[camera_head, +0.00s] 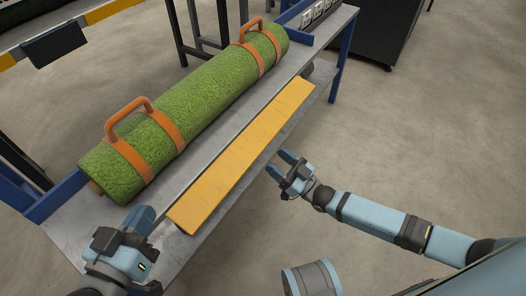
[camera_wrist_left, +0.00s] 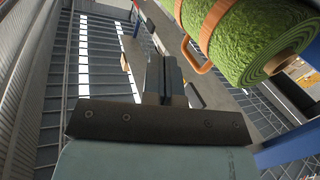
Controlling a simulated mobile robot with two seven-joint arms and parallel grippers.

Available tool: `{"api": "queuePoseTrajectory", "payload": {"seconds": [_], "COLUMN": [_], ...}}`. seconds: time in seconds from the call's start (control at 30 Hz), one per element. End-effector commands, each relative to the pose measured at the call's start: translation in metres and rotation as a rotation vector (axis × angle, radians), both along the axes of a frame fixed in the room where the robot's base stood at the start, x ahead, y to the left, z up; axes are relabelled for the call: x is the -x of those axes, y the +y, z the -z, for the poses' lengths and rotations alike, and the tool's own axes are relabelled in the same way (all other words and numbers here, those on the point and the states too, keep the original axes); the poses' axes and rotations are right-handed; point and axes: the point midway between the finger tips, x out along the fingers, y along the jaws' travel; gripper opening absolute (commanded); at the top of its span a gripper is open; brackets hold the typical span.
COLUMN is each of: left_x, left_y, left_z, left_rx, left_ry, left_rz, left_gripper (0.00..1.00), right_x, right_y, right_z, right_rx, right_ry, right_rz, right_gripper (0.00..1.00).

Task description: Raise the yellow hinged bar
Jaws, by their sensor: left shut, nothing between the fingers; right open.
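The yellow bar (camera_head: 243,155) is a long flat bar along the front edge of the grey table, beside the turf roll. Its hinges do not show, and I cannot tell its exact tilt. My left gripper (camera_head: 140,220) is shut and empty, just left of the bar's near end and apart from it in the picture. In the left wrist view its closed fingers (camera_wrist_left: 165,78) have nothing between them. My right gripper (camera_head: 279,165) is open and empty, off the table's front side, to the right of the bar's middle.
A green turf roll (camera_head: 195,95) with orange straps and handles lies on the grey table (camera_head: 75,228), behind the bar. Blue end pieces (camera_head: 57,196) stand at the table's ends. A dark cabinet (camera_head: 370,28) stands at the back right. The floor on the right is open.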

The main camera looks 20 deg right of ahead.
Motion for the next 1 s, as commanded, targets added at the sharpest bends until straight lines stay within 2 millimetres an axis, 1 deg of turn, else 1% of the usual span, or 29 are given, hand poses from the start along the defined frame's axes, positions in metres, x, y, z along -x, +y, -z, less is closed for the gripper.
{"api": "queuePoseTrajectory", "payload": {"seconds": [0.03,0.1,0.3,0.43,0.7,0.73,0.77,0.8,0.87,0.9,0.93,0.97,1.0], "left_x": [-0.001,-0.004,-0.008,-0.009,-0.009,-0.009,-0.009,-0.008,-0.008,-0.008,-0.008,-0.008,-0.008], "left_y": [0.001,0.002,0.004,0.005,0.005,0.005,0.005,0.005,0.005,0.005,0.005,0.005,0.005], "left_z": [0.004,0.003,0.001,0.000,-0.001,-0.001,-0.001,-0.001,-0.001,-0.001,-0.001,-0.001,-0.001], "left_rx": [-0.008,-0.020,-0.046,-0.054,-0.056,-0.056,-0.056,-0.056,-0.056,-0.055,-0.055,-0.055,-0.055], "left_ry": [-0.010,-0.032,-0.076,-0.090,-0.092,-0.092,-0.092,-0.092,-0.092,-0.092,-0.092,-0.092,-0.092], "left_rz": [0.001,0.000,-0.001,-0.002,-0.001,-0.001,-0.001,-0.001,-0.001,-0.001,-0.001,-0.001,-0.001], "left_gripper": [0.00,0.00,0.00,0.00,0.00,0.00,0.00,0.00,0.00,0.00,0.00,0.00,0.00], "right_x": [-0.008,-0.018,-0.036,-0.041,-0.041,-0.041,-0.041,-0.041,-0.041,-0.041,-0.041,-0.041,-0.041], "right_y": [0.007,0.014,0.028,0.032,0.033,0.033,0.032,0.032,0.032,0.032,0.032,0.032,0.032], "right_z": [-0.003,-0.008,-0.018,-0.021,-0.022,-0.022,-0.022,-0.022,-0.022,-0.022,-0.022,-0.022,-0.022], "right_rx": [-0.002,-0.003,-0.001,-0.001,0.001,0.001,0.001,0.001,0.001,0.001,0.001,0.001,0.001], "right_ry": [-0.005,-0.004,-0.001,-0.001,0.001,0.001,0.001,0.001,0.001,0.001,0.001,0.001,0.001], "right_rz": [-0.001,-0.001,0.000,0.000,0.000,0.000,0.000,0.000,0.000,0.000,0.000,0.000,0.000], "right_gripper": [0.57,0.57,0.57,0.57,0.57,0.52,0.45,0.36,0.22,0.13,0.06,0.00,0.00]}}
